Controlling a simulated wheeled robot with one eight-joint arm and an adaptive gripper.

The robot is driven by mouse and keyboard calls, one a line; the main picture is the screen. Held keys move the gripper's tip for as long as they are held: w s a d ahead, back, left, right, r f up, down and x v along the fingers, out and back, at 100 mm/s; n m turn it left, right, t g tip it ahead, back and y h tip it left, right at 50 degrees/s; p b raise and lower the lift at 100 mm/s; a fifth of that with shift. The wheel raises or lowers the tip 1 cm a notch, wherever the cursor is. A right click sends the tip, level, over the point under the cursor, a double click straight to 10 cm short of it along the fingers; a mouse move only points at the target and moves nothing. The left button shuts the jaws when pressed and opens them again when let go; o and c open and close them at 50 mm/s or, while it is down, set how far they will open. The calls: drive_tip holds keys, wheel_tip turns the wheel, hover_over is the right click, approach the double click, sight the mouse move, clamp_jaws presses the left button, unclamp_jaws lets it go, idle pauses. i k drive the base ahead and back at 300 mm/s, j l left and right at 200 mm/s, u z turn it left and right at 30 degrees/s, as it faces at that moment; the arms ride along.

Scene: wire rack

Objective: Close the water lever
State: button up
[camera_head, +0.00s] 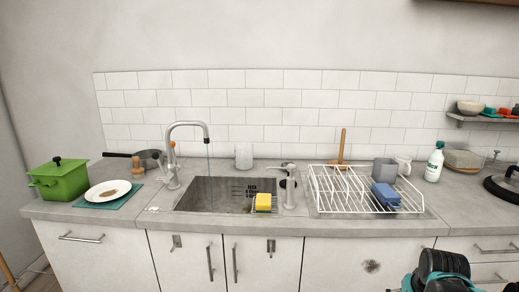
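A chrome gooseneck faucet (174,160) stands at the back left of the sink (225,190). A thin stream of water (209,165) falls from its spout into the basin. A small lever (163,179) seems to stick out at the left of the faucet's base; its exact angle is too small to tell. A second, shorter chrome fitting (289,186) stands at the right of the sink. A black and teal part of my arm shows at the bottom right, well apart from the faucet. My gripper's fingers cannot be made out.
A yellow sponge (263,202) sits at the sink's front right. A white wire rack (335,200) with a blue item (385,195) stands right of it. A green pot (60,180), a white plate (108,190) and a pan (150,158) are left of the faucet.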

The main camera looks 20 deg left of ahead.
sight(168, 177)
drive_tip(key=u, duration=1.85)
